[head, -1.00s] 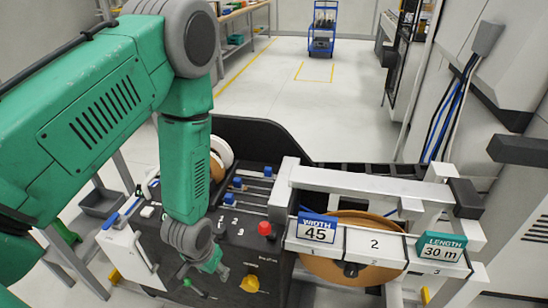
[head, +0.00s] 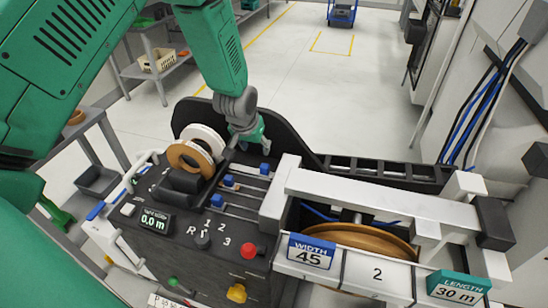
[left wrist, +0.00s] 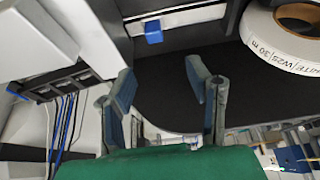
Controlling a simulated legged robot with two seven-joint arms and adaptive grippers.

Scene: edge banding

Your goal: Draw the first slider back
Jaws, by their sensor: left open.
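Several blue slider knobs sit in slots on the black top of the machine in the head view: a far one (head: 265,168), a middle one (head: 228,180) and a near one (head: 217,198). I cannot read which is numbered first. My left gripper (head: 250,143) is above the far side of the panel, just beyond the far knob, pointing down. In the left wrist view my left gripper (left wrist: 160,68) has its two fingers spread, with nothing between them. One blue knob (left wrist: 153,32) in its slot shows just beyond the fingertips, apart from them. My right gripper is out of view.
White and brown tape rolls (head: 197,150) stand left of the gripper, and a white roll (left wrist: 285,30) shows close by in the left wrist view. A red button (head: 249,251) and a yellow knob (head: 236,293) are at the front. A white frame (head: 380,195) lies to the right.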

